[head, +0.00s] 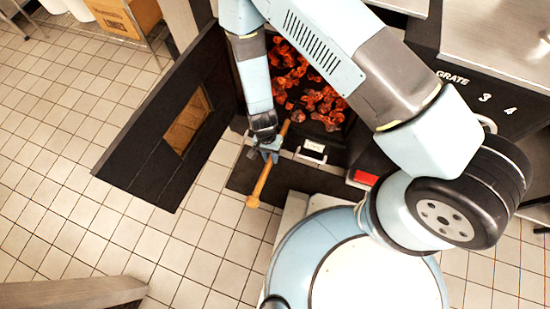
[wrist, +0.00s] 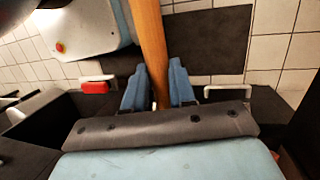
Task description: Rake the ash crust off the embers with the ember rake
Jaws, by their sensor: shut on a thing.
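The ember rake's wooden handle (head: 260,184) slants from its rounded butt, outside the oven mouth, in toward the embers. It also shows in the wrist view (wrist: 149,38), running up between my fingers. My gripper (head: 270,152) is shut on this handle just in front of the oven opening; its two blue fingers (wrist: 158,88) close on either side of the wood. The rake's head cannot be made out. Glowing orange-red embers (head: 322,104) lie in the dark firebox, partly hidden behind my arm. Dark patches show between them; I cannot tell a separate ash crust.
The black oven door (head: 165,125) with its small window stands open at the left. A red block (head: 365,178) and a white-framed handle (head: 312,152) sit at the oven's front edge. A steel counter (head: 500,40) is at the upper right.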

